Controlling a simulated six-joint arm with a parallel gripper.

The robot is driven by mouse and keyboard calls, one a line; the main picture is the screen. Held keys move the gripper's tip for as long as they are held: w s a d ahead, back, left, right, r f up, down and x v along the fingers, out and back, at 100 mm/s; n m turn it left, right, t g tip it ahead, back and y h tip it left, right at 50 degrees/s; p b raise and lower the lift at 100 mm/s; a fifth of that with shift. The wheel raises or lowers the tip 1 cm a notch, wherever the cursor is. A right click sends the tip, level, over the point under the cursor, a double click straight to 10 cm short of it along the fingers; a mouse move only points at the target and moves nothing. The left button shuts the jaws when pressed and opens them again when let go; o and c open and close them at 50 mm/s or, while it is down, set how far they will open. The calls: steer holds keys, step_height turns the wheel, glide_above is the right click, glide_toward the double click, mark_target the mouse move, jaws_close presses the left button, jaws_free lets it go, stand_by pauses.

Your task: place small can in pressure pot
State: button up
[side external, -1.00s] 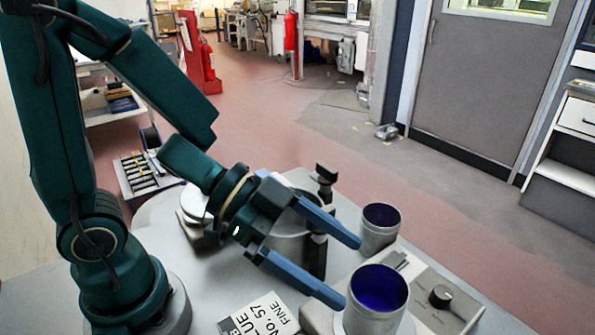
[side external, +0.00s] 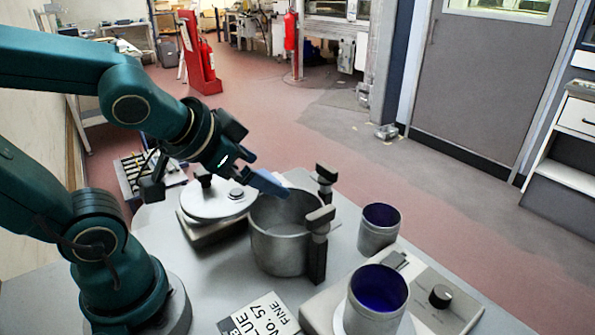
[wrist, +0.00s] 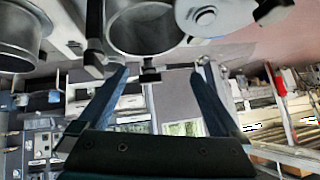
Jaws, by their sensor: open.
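The small can (side external: 379,230), grey with a deep blue inside, stands upright on the table right of the pressure pot. The pressure pot (side external: 277,252) is a wide grey open vessel with dark clamps on its rim; I see nothing in it, but its floor is not fully visible. It also shows at the top of the wrist view (wrist: 150,42). My gripper (side external: 268,184) is above and left of the pot, away from the can. One blue finger shows clearly beside the pot's far rim. In the wrist view my gripper (wrist: 160,75) has its fingers apart with nothing between them.
A larger blue-lined can (side external: 375,308) stands on a device with a black knob (side external: 440,296), front right. A round grey lid (side external: 218,204) rests on a block left of the pot. A printed label card (side external: 262,316) lies at the front.

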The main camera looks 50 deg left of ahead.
steer(key=s+d+f+g+h, duration=0.1)
steer(key=s+d+g+h, duration=0.1)
steer(key=s, duration=0.4)
steer(key=shift+s+d+n+g, duration=0.3)
steer(key=shift+d+g, duration=0.3)
steer(key=shift+d, duration=0.45)
steer(key=shift+w, duration=0.1)
